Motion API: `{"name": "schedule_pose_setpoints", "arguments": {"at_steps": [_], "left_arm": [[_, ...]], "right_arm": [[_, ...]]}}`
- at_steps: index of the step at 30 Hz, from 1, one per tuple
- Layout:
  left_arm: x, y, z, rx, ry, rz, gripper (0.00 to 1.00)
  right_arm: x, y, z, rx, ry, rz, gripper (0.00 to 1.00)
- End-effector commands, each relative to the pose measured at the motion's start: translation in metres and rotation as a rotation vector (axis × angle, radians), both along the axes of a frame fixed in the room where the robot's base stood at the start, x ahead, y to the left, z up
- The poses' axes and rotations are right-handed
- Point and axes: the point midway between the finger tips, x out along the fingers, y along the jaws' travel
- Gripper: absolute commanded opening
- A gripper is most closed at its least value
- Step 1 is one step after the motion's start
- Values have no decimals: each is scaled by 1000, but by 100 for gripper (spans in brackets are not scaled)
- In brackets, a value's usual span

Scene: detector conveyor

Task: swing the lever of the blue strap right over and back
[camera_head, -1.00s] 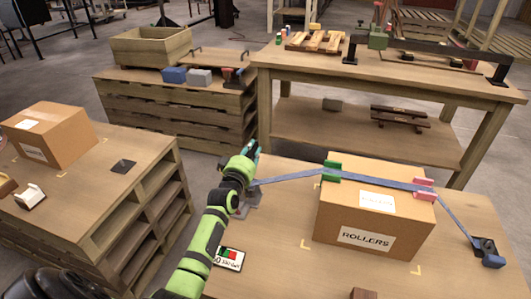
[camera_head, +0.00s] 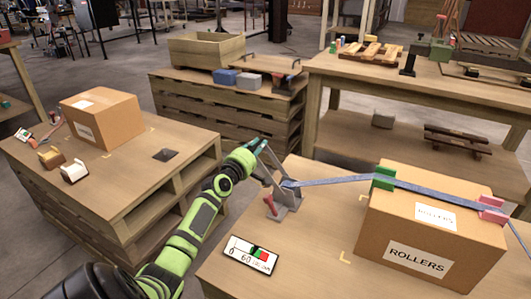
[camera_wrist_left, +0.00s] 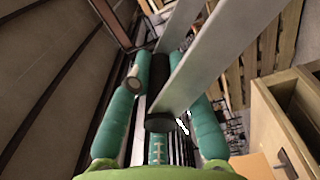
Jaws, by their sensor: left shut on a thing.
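The blue strap (camera_head: 335,181) runs from a grey ratchet (camera_head: 284,196) over the carton marked ROLLERS (camera_head: 415,262). The ratchet's grey lever (camera_head: 270,166) stands up from it, leaning left and away. My left gripper (camera_head: 257,147) is at the lever's upper end. In the left wrist view, the lever shows as two grey plates (camera_wrist_left: 215,57) with a black grip bar (camera_wrist_left: 160,121) between the teal fingers of my left gripper (camera_wrist_left: 165,110), which is shut on it. A red part (camera_head: 270,205) sits low on the ratchet. My right gripper is not in view.
A gauge card (camera_head: 250,254) marked 0 and 60 lies on the near table. Green (camera_head: 384,178) and pink (camera_head: 491,208) corner guards sit under the strap. Another carton (camera_head: 103,118) stands on the left pallet table. A floor gap separates the tables.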

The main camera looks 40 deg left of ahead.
Motion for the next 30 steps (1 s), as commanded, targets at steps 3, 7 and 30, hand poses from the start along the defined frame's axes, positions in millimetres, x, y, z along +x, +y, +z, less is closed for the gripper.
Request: {"name": "schedule_pose_setpoints", "arguments": {"at_steps": [3, 7, 30], "left_arm": [[-2, 10, -4, -47, -26, 8, 0], [-3, 15, -9, -92, -35, 8, 0], [-5, 21, -14, -146, -47, 6, 25]], "right_arm": [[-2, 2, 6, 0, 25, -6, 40], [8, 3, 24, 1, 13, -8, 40], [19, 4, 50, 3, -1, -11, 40]]}}
